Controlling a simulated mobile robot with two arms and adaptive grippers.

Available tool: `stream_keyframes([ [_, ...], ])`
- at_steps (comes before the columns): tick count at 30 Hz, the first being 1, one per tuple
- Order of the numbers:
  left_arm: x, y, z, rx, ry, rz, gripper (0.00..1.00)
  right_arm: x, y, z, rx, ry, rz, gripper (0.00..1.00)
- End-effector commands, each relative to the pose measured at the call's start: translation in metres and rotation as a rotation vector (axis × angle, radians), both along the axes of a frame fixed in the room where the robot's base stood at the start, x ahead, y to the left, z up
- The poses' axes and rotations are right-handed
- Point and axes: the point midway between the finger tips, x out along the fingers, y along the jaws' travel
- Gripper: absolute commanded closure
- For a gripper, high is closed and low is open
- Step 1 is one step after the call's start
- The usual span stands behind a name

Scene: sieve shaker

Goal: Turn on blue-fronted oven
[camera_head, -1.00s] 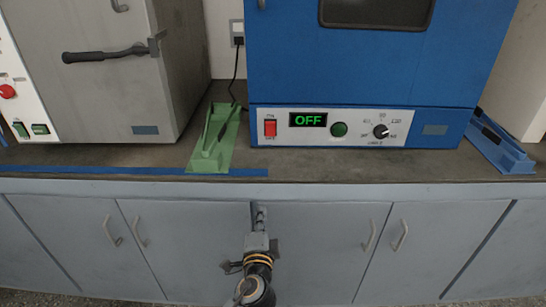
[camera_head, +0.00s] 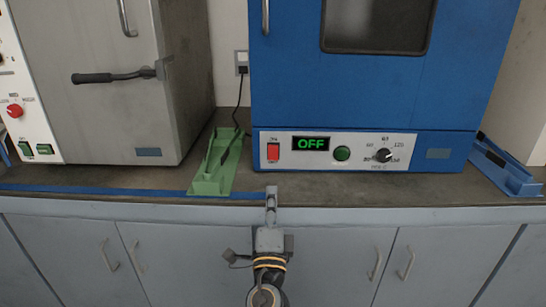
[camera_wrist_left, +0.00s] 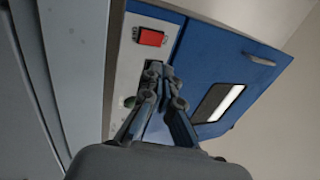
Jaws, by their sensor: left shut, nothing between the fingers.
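The blue-fronted oven (camera_head: 355,90) stands on the counter at centre right in the head view. Its white control panel has a red rocker switch (camera_head: 273,152), a display (camera_head: 310,143) reading "OFF" in green, a green button (camera_head: 342,153) and a black knob (camera_head: 383,156). My left gripper (camera_head: 271,190) is shut and empty, at the counter's front edge below the red switch, apart from the panel. In the left wrist view the oven (camera_wrist_left: 222,75) appears tilted, with the red switch (camera_wrist_left: 151,37) beyond the closed fingers (camera_wrist_left: 155,70). The fingers partly cover the green button there. My right gripper is not in view.
A grey oven (camera_head: 95,80) with a handle stands at left. A green holder (camera_head: 215,170) lies on the counter between the ovens, close left of my gripper. A blue holder (camera_head: 505,170) lies at right. Cabinets (camera_head: 335,255) are below the counter.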

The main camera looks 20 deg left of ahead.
Motion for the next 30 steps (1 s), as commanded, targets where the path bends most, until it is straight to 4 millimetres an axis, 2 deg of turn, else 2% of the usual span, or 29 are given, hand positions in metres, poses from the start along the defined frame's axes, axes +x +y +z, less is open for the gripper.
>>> stream_keyframes([
  [9, 0.062, 0.018, 0.027, 0.002, -0.001, 0.001, 1.00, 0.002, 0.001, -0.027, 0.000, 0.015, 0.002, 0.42],
  [15, 0.092, 0.027, 0.038, 0.001, -0.001, 0.001, 1.00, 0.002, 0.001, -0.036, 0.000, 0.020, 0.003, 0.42],
  [21, 0.105, 0.030, 0.042, 0.000, 0.000, 0.000, 1.00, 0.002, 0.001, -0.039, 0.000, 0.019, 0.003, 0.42],
  [30, 0.107, 0.031, 0.042, 0.000, 0.000, 0.000, 1.00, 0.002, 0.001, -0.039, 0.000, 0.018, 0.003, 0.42],
])
